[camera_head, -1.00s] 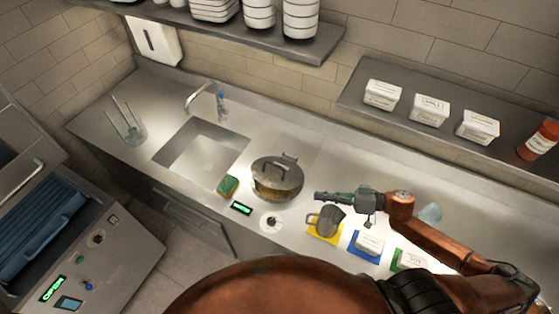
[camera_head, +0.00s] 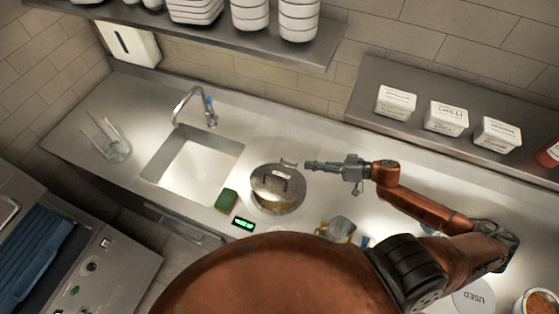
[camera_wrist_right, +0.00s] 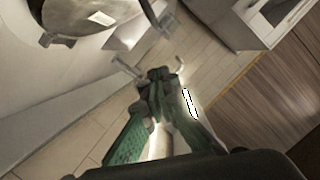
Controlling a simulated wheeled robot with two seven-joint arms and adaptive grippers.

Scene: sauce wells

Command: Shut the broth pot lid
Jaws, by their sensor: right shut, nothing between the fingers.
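The broth pot (camera_head: 279,207) stands on the counter right of the sink in the head view. Its round grey lid (camera_head: 268,183) with a dark handle lies over the top. A brownish band shows below the lid's front edge, and I cannot tell whether the lid sits flush. My right gripper (camera_head: 308,165) is shut and empty, with its tips just right of the pot's back rim. In the right wrist view the gripper (camera_wrist_right: 160,76) also shows, and a round metal vessel is cut off at the upper left. My left gripper is not in view.
A green sponge (camera_head: 226,200) and a small display (camera_head: 243,223) lie left of the pot. A metal jug (camera_head: 341,228) stands to its front right, partly hidden by my body. A shelf (camera_head: 420,139) with white tubs is behind my right arm.

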